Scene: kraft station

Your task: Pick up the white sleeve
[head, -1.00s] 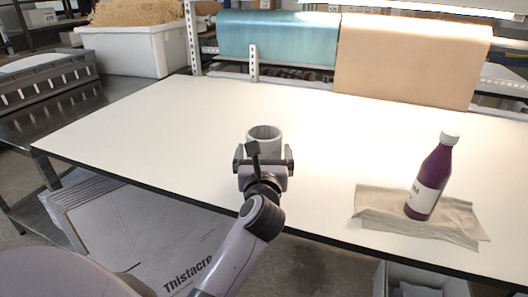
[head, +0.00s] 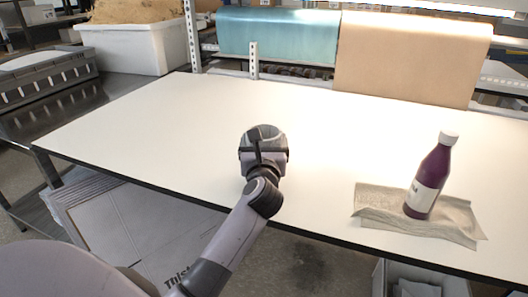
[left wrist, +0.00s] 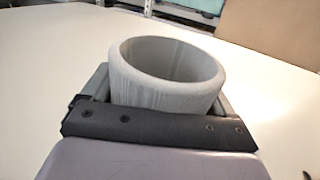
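The white sleeve (left wrist: 168,88) is a pale, open-topped ring. In the left wrist view it stands upright between the two fingers of my left gripper (left wrist: 160,105), which lie close against its left and right sides. The fingertips themselves are hidden behind the hand and the sleeve. In the head view my left gripper (head: 264,152) is over the middle of the table near its front edge, and the hand hides the sleeve. Whether the sleeve is clear of the table cannot be seen. My right gripper is not in view.
The white table (head: 150,125) is mostly clear. A purple bottle (head: 430,178) with a white cap stands on a crumpled grey-beige cloth (head: 377,205) to the right. Teal (head: 277,38) and brown paper (head: 408,60) rolls hang at the back. A white bin (head: 135,52) stands back left.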

